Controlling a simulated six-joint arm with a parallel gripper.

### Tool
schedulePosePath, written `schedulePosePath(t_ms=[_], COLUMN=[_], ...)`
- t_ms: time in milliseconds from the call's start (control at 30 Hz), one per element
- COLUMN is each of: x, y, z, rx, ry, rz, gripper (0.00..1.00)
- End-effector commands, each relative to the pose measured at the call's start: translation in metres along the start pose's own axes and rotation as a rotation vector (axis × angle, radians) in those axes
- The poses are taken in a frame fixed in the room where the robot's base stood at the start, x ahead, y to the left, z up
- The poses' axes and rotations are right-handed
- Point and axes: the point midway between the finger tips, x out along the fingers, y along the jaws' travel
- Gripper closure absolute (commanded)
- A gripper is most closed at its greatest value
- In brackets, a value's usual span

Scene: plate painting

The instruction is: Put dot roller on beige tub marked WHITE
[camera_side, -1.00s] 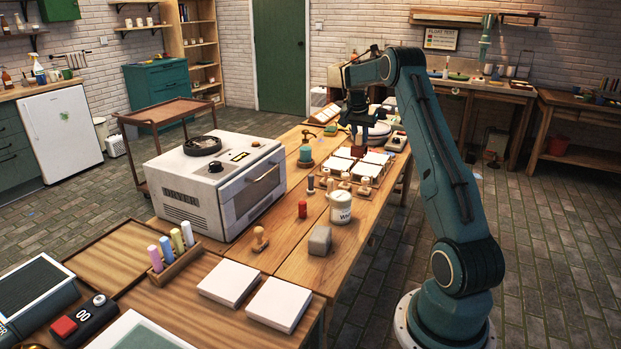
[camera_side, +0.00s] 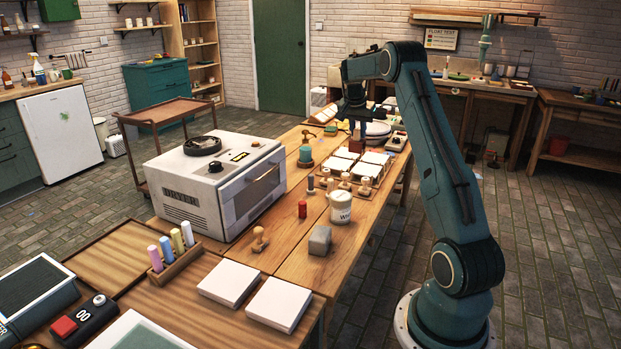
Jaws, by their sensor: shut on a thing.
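The beige tub marked WHITE (camera_side: 341,208) stands upright on the wooden bench, with its label partly readable as "WHI". My gripper (camera_side: 356,128) is over the far part of the bench, well behind the tub and apart from it. It is shut on a small dark brownish-red thing (camera_side: 357,141), which hangs below the jaws. The thing is too small and dark to say for sure that it is the dot roller.
Several wooden-handled tools stand in a rack (camera_side: 345,186) behind the tub. A red cylinder (camera_side: 302,209), a grey block (camera_side: 320,240) and a wooden stamp (camera_side: 260,239) stand near it. The dryer (camera_side: 217,185) stands at left.

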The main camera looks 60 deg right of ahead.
Motion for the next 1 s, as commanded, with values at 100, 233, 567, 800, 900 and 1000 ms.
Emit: schedulePosePath(t_ms=[100, 233, 567, 800, 900, 1000], x=[-0.023, -0.051, -0.110, -0.121, -0.120, -0.115], y=[-0.005, -0.009, -0.012, -0.011, -0.011, -0.011], z=[0.009, 0.023, 0.057, 0.064, 0.064, 0.066], rx=[-0.002, -0.003, -0.001, 0.002, 0.001, 0.001], ry=[0.003, 0.005, 0.003, 0.001, 0.001, 0.001], rz=[-0.002, -0.002, -0.002, -0.001, 0.000, 0.001], gripper=[1.00, 1.00, 1.00, 1.00, 1.00, 1.00])
